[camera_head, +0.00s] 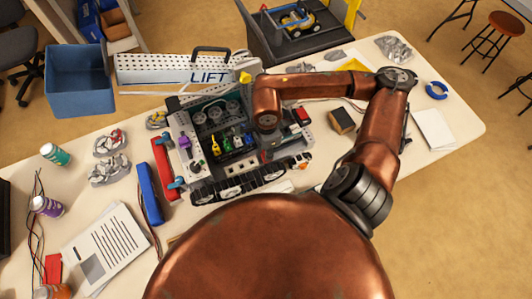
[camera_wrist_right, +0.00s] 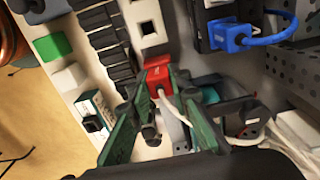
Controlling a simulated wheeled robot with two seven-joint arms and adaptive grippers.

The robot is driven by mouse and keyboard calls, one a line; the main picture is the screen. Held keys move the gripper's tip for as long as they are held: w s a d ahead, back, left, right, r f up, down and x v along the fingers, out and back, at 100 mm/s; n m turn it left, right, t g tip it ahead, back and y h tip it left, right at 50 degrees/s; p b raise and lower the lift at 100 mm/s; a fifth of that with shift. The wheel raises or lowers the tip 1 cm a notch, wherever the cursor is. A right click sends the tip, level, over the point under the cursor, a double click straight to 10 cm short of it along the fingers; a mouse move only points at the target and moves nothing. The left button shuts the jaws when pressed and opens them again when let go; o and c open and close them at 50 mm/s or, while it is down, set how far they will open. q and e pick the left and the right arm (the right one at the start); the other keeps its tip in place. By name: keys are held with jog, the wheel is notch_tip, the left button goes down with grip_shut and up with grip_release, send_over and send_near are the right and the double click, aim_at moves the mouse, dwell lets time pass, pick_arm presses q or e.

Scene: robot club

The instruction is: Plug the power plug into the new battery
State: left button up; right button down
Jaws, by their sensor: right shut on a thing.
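My right gripper (camera_wrist_right: 157,95) has its green fingers closed around a red power plug (camera_wrist_right: 158,74) with a white cable trailing back between them. The plug is beside a white part with square openings (camera_wrist_right: 147,24); I cannot tell whether it touches it. In the head view the right gripper (camera_head: 268,154) points down over the right side of the open robot chassis (camera_head: 186,142), and the plug is hard to make out. A long blue pack (camera_head: 149,192) with thin wires lies left of the chassis; I cannot tell which thing is the new battery. My left gripper is out of view.
A blue plug (camera_wrist_right: 236,38) with a blue cable sits in a black part nearby. A black track (camera_head: 240,184) runs along the chassis front. A black box (camera_head: 342,120) stands to the right. A blue bin (camera_head: 80,83) and LIFT panel (camera_head: 170,69) are behind.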

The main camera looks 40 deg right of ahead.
jog(key=shift+r+p, duration=0.9)
jog(key=shift+r, duration=1.1)
jog(key=c, duration=2.3)
grip_release()
grip_shut()
